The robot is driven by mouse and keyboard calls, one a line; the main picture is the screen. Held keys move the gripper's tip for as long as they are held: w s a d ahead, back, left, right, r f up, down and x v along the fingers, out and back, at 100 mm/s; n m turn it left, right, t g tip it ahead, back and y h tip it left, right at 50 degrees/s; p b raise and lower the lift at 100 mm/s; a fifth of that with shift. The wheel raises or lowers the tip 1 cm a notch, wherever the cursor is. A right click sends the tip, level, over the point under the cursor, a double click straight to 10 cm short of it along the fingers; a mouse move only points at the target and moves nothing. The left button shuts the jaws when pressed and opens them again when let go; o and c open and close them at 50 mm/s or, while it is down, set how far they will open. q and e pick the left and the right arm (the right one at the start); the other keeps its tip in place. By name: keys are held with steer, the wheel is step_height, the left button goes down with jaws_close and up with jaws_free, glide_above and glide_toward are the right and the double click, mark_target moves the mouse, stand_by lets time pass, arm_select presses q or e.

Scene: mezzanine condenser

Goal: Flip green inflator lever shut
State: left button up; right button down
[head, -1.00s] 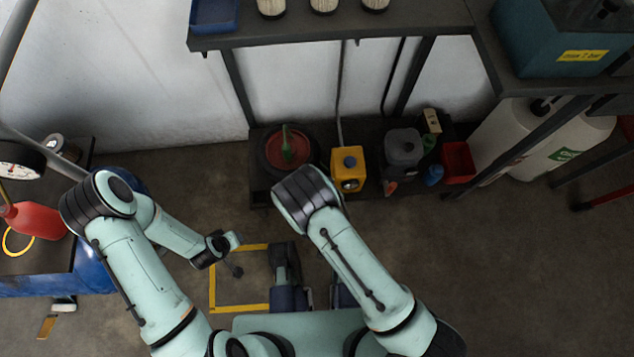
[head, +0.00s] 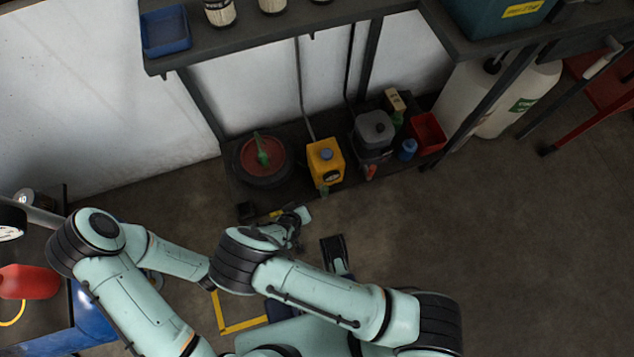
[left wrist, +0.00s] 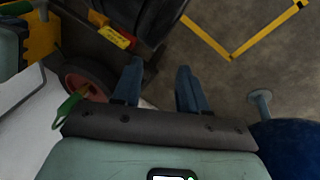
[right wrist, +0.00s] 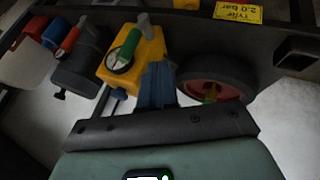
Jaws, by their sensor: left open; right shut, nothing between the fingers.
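The yellow inflator box (head: 325,163) stands on the low shelf. In the right wrist view the yellow box (right wrist: 136,52) carries a round gauge and a green lever (right wrist: 130,45) with a grey end, standing out at a slant. My right gripper (right wrist: 157,70) is shut and empty; its blue fingertips appear over the box, just beside the lever, and contact cannot be told. My left gripper (left wrist: 158,75) is open and empty, with a dark shelf edge and floor beyond it. In the head view my arms largely hide both grippers.
A tyre with a red hub (head: 262,160) and a green part is left of the box. A grey can (head: 374,130) and a red bin (head: 428,132) stand right of it. A yellow label (right wrist: 238,12) shows upside down.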

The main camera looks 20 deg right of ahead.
mark_target(325, 193)
arm_select(q)
steer(key=f, duration=0.1)
steer(key=a+f+b, duration=0.1)
steer(key=f+b, duration=0.1)
steer(key=shift+s+a+f, duration=0.2)
steer(key=shift+s, duration=0.05)
arm_select(e)
steer(key=w+d+f, duration=0.4)
steer(key=d+f, duration=0.2)
steer(key=shift+w+d, duration=0.2)
steer(key=shift+d, duration=0.1)
